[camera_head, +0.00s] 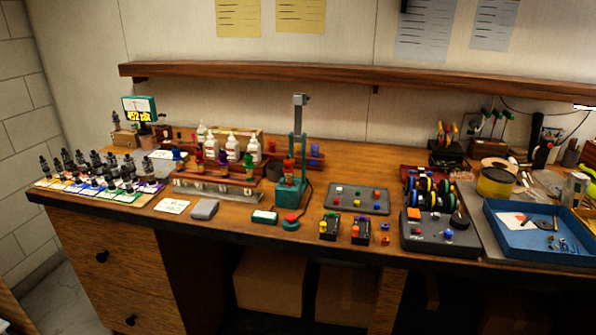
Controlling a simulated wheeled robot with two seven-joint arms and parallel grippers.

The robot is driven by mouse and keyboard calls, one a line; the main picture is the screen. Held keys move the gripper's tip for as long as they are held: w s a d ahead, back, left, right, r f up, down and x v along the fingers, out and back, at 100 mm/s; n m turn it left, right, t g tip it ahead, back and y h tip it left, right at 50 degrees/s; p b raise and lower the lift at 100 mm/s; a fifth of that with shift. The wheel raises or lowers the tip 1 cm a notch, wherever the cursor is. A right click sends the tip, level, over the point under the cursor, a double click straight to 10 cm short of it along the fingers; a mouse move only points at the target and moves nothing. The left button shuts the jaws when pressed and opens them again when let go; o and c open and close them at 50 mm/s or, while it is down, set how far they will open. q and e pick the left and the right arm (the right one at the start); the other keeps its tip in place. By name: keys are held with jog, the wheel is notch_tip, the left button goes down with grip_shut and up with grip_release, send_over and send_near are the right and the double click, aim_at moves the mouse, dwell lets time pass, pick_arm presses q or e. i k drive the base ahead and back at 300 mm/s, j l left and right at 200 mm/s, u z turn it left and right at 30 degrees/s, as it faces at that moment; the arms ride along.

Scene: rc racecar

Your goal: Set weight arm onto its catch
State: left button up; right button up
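A stand with a teal base (291,192) and a tall upright post (298,125) stands near the middle of the bench. Neither of my grippers is in view.
Bottles and a wooden rack (216,187) stand left of the stand. A red button (291,221) lies in front of it. A grey tray (357,198) with coloured pieces, a dark control box (440,240) and a blue tray (510,240) lie right. A shelf (350,73) runs behind.

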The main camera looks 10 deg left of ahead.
aim_at(300, 99)
jog(key=j+z, duration=0.15)
jog(key=j, duration=0.35)
jog(key=j+z, duration=0.2)
jog(key=j, duration=0.3)
jog(key=j+z, duration=0.15)
jog(key=j, duration=0.3)
jog(key=k+j+z, duration=0.2)
jog(key=j, duration=0.3)
jog(key=j+z, duration=0.15)
jog(key=j, duration=0.35)
